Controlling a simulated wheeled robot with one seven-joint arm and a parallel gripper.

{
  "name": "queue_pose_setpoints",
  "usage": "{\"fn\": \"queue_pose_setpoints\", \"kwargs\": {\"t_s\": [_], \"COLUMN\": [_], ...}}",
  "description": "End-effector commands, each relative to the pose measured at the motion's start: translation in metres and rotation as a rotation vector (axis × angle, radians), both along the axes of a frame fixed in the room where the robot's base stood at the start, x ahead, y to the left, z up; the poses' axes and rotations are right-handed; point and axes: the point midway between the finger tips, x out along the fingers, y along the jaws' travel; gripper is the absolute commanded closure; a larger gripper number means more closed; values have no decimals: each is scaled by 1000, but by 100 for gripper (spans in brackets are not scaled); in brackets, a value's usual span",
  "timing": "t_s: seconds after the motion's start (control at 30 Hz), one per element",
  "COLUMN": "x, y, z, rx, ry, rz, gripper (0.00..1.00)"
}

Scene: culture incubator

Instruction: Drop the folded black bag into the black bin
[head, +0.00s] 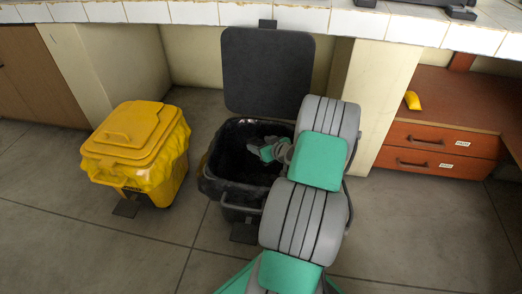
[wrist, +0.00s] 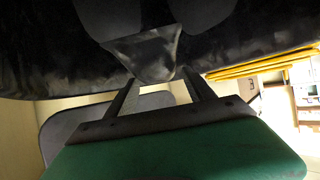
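The black bin (head: 243,203) stands open on the floor in the head view, its lid (head: 268,72) raised behind it and a dark liner over its rim. My gripper (head: 262,151) reaches down inside the bin's mouth. In the wrist view, the two fingers of my gripper (wrist: 159,78) are apart, with a dark, grey-patched piece, seemingly the folded black bag (wrist: 146,55), between their tips. It looks gripped, though the contact is hard to see in the shadow. In the head view the bag cannot be made out against the dark interior.
A yellow bin (head: 135,140) with a closed lid stands left of the black bin. A white-tiled counter (head: 400,25) runs above and behind. Wooden drawers (head: 440,140) stand to the right, with a small yellow object (head: 412,100) on the wood above. The floor at front left is clear.

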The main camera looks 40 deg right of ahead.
Motion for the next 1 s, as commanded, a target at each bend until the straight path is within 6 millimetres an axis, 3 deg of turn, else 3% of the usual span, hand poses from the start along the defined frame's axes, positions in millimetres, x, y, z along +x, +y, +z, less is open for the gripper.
{"fn": "queue_pose_setpoints", "kwargs": {"t_s": [0.23,0.53,0.83,1.0], "x": [0,-5,-54,-68], "y": [0,0,6,9], "z": [0,4,33,38], "rx": [0,0,0,0], "ry": [0,0,1,0], "rz": [0,-2,-4,-1], "gripper": [17,17,17,17]}}
